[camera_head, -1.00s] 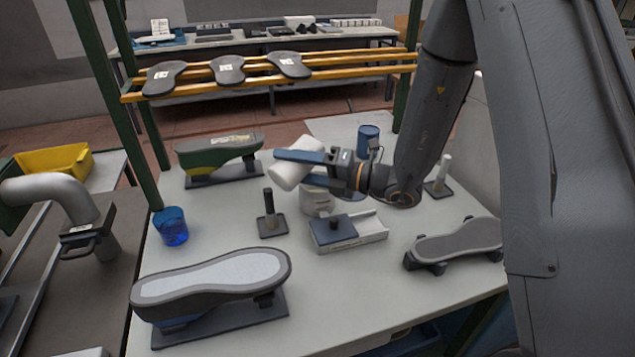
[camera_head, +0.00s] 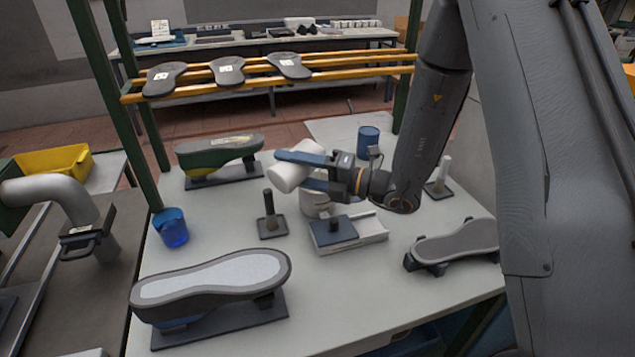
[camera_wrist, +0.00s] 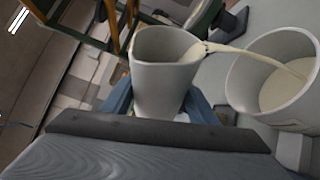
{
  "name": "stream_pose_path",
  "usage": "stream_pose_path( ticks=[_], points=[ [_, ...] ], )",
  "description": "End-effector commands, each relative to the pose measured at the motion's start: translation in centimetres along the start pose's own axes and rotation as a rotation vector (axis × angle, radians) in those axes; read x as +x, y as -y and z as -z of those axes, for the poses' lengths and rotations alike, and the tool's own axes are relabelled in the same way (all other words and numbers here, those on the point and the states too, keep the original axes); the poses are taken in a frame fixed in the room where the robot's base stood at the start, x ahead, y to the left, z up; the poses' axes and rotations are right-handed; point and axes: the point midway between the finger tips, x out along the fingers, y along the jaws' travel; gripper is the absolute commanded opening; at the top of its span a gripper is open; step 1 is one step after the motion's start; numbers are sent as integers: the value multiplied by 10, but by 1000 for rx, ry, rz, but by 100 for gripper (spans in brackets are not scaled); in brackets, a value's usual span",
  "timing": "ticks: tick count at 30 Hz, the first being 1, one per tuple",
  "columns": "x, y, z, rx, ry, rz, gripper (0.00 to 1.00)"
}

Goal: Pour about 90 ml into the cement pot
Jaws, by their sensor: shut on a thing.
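A pale jug (camera_head: 287,176) is tipped over between the blue fingers of my gripper (camera_head: 296,170), above the middle of the bench. The wrist view shows the jug (camera_wrist: 163,92) close up, with the gripper's fingers on both sides of it. A beige stream (camera_wrist: 235,51) runs from its lip to the right into the cement pot (camera_wrist: 243,92). Beige liquid lies inside the pot. In the head view the pale pot (camera_head: 313,204) stands on the bench below the jug, partly hidden by my gripper. The level left in the jug is hidden.
A block with a dark blue top (camera_head: 334,231) sits just in front of the pot. A dark upright post (camera_head: 268,215) stands to its left. A blue cup (camera_head: 172,228), a blue canister (camera_head: 368,140) and several shoe forms surround them.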

Motion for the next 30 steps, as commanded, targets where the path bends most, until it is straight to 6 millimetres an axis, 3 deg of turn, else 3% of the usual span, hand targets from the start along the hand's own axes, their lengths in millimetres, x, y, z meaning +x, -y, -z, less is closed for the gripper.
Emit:
stream_pose_path(
  ticks=[30],
  points=[
    [0,2,0,61,8,-26,25]
  ],
)
